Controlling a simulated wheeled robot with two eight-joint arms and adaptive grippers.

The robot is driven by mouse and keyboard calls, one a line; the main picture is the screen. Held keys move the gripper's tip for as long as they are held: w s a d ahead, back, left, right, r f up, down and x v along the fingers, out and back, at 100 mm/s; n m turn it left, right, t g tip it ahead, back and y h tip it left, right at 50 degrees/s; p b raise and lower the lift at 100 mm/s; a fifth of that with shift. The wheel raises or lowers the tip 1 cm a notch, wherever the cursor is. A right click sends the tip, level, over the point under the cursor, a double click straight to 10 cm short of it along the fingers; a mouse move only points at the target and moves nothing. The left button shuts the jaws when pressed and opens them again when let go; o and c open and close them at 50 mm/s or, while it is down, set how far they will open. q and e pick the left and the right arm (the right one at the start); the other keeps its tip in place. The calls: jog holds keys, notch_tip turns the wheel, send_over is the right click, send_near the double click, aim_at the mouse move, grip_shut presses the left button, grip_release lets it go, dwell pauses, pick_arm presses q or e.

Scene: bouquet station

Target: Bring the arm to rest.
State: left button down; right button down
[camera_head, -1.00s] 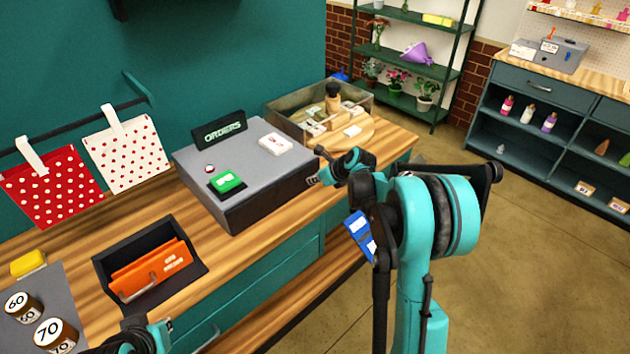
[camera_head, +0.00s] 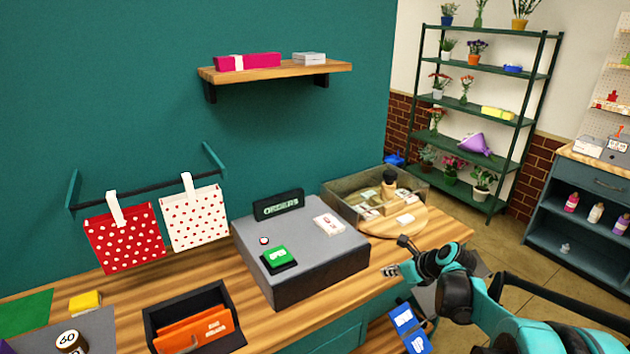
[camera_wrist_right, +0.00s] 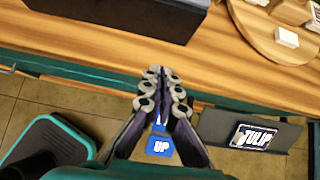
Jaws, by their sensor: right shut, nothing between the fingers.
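My right gripper (camera_head: 396,271) is at the counter's front edge, right of the grey orders box (camera_head: 305,262). In the right wrist view the gripper (camera_wrist_right: 162,80) has its fingertips together with nothing between them. Below it in that view a blue pad marked UP (camera_wrist_right: 160,146) shows past the fingers. My right arm comes in from the lower right of the head view. My left gripper is out of the head view.
A wall shelf (camera_head: 275,74) hangs above. A dark TULIP sign (camera_wrist_right: 270,125) shows in the wrist view.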

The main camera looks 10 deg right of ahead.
jog(key=s+a+r+n+g+h+b, duration=0.1)
jog(key=s+a+r+n+h+b, duration=0.15)
jog(key=s+a+n, duration=0.95)
jog(key=s+a+f+n, duration=0.1)
jog(key=s+f+n, duration=0.1)
jog(key=s+n, duration=0.5)
jog(key=s+f+n, duration=0.2)
jog(key=s+n, duration=0.6)
jog(key=n, duration=0.4)
jog(key=shift+s+a+f+h+b, duration=0.15)
jog(key=shift+s+a+h+b, duration=0.1)
jog(key=shift+a+h+b, duration=0.15)
